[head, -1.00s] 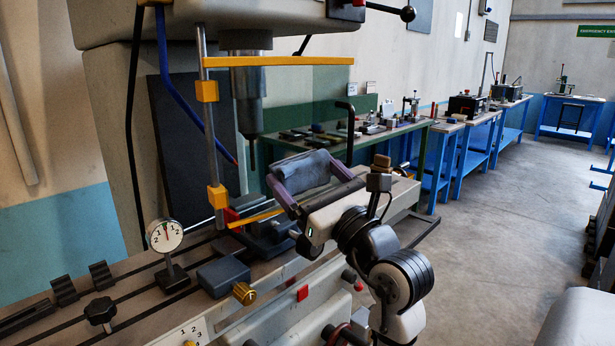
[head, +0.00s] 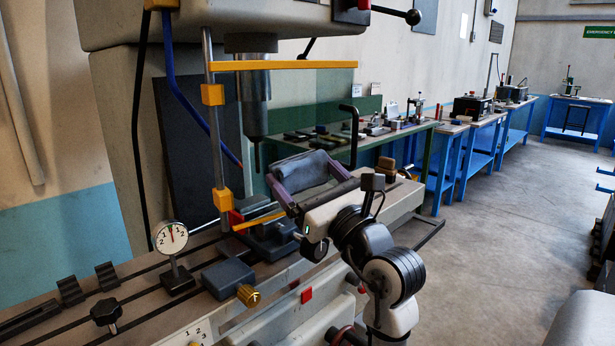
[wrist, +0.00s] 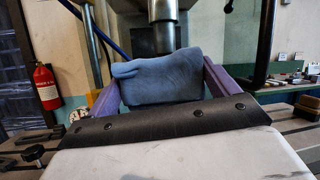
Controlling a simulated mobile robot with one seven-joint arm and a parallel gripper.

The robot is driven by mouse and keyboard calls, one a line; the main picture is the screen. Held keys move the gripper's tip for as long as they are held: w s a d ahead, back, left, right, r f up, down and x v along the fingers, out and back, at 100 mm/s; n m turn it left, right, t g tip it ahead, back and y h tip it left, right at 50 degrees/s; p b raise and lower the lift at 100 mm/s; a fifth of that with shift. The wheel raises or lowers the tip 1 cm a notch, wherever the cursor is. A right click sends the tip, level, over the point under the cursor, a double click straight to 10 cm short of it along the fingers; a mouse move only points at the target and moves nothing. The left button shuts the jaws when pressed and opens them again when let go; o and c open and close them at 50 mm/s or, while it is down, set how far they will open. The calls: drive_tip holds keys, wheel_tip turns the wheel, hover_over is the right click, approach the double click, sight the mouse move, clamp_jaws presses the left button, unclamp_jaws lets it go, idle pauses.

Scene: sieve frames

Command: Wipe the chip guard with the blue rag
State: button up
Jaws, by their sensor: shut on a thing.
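The blue rag (head: 303,171) is a folded grey-blue cloth held between the purple fingers of my gripper (head: 298,166). In the wrist view the rag (wrist: 160,80) fills the space between both fingers. The chip guard (head: 283,65) has yellow rails at top and bottom and a grey post with yellow blocks on its left. Its clear panel is hardly visible. My gripper and the rag are on the near side of the guard, level with its lower part. Whether the rag touches the panel cannot be told.
The drill spindle (head: 255,105) hangs behind the guard. A dial gauge (head: 170,238), a grey block (head: 229,279) and a black knob (head: 106,312) stand on the slotted machine table (head: 190,306). A green bench (head: 370,140) is behind. Open floor lies at the right.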

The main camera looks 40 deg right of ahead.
sight(326, 174)
drive_tip(key=shift+w, duration=0.65)
drive_tip(key=shift+d, duration=0.15)
drive_tip(key=shift+s+d, duration=0.15)
drive_tip(key=shift+d, duration=0.8)
drive_tip(key=shift+s+d, duration=0.15)
drive_tip(key=shift+d, duration=0.75)
drive_tip(key=shift+w+r, duration=0.1)
drive_tip(key=shift+w+a+p, duration=0.2)
drive_tip(key=shift+a+p, duration=0.25)
drive_tip(key=shift+a, duration=0.55)
drive_tip(key=shift+w+a+p, duration=0.2)
drive_tip(key=shift+a+p, duration=0.2)
drive_tip(key=shift+a, duration=0.55)
drive_tip(key=shift+a, duration=0.1)
drive_tip(key=shift+s+a, duration=0.1)
drive_tip(key=shift+s, duration=0.5)
drive_tip(key=shift+s+a, duration=0.15)
drive_tip(key=shift+s, duration=2.2)
